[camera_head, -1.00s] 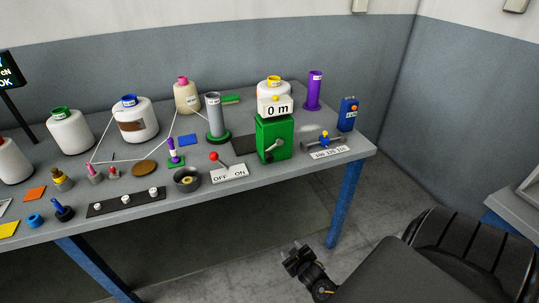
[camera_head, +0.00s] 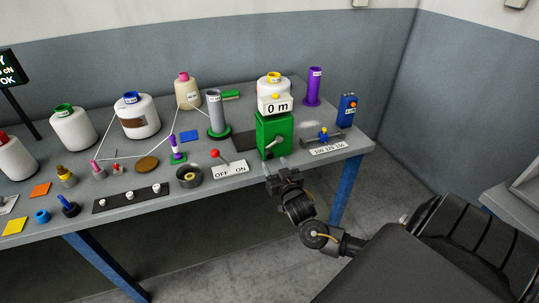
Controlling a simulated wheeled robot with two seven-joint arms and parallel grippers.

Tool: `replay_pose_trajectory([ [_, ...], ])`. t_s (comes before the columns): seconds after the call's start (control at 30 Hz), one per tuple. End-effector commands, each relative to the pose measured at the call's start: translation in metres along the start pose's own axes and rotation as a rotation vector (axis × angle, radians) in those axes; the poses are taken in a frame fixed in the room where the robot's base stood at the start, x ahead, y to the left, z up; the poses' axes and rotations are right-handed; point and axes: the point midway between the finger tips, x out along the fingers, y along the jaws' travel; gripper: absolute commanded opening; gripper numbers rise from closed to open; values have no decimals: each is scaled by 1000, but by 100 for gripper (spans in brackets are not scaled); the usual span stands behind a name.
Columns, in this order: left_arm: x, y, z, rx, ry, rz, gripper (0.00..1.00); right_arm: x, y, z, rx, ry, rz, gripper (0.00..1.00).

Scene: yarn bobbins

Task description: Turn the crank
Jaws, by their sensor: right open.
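The crank (camera_head: 276,142) is a small silver-grey arm on the front face of a green box (camera_head: 264,127). A white display (camera_head: 276,105) reading "0 m" sits on top of the box. My right gripper (camera_head: 276,164) is just in front of and below the crank at the table's front edge. Its two pale fingers point up toward the crank and stand apart with nothing between them. They look clear of the crank, but the exact depth gap is hard to tell. My left gripper is not in view.
A red-knobbed OFF/ON lever (camera_head: 215,153) stands left of the green box. A numbered slider (camera_head: 323,137) and a blue handheld device (camera_head: 347,108) are to the right. A grey cylinder (camera_head: 217,112) and several yarn bobbins (camera_head: 137,115) stand behind and left.

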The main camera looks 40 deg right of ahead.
Motion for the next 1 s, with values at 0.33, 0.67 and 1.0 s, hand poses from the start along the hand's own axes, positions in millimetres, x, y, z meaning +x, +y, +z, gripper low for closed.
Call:
replay_pose_trajectory([
  [0.33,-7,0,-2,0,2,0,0,51,0,0,0,-1,1,50],
  [0.67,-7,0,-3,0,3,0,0,57,0,1,0,-1,1,50],
  [1.0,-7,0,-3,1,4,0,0,57,0,1,0,-1,0,15],
])
